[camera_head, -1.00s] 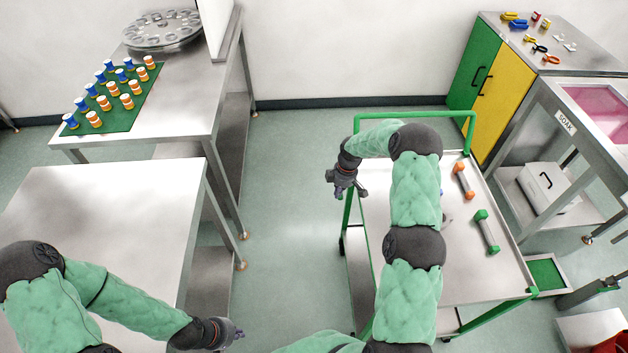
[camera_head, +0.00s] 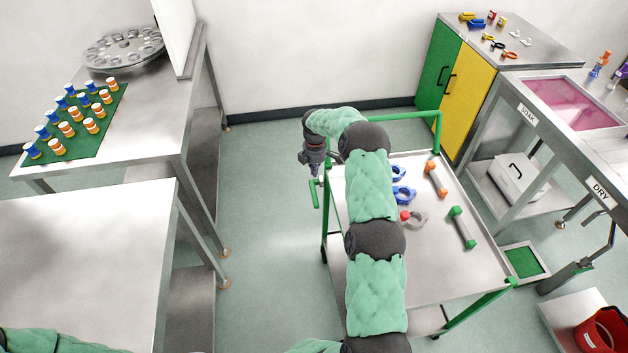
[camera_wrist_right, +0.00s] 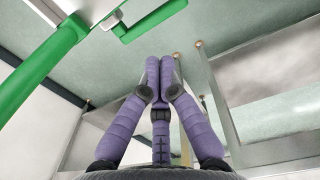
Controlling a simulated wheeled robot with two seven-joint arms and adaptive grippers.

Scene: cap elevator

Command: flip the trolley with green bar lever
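The trolley (camera_head: 440,272) has a grey top and a green frame, and stands upright right of centre in the head view. A short green bar lever (camera_head: 314,195) sticks out at its left side; a green bar with a pale bracket also shows at the top of the wrist view (camera_wrist_right: 152,20). My right gripper (camera_head: 311,168) is just above and beyond the lever in the head view. In the wrist view its purple fingers (camera_wrist_right: 160,62) are together and hold nothing visible; they appear apart from the green bar. My left gripper is out of view.
Blue clamps (camera_head: 402,193), an orange dumbbell (camera_head: 435,179) and a green dumbbell (camera_head: 462,228) lie on the trolley. A steel table (camera_head: 80,250) stands left, with clear floor (camera_head: 265,215) between. The yellow cabinet (camera_head: 467,100) and sink bench (camera_head: 515,90) are right.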

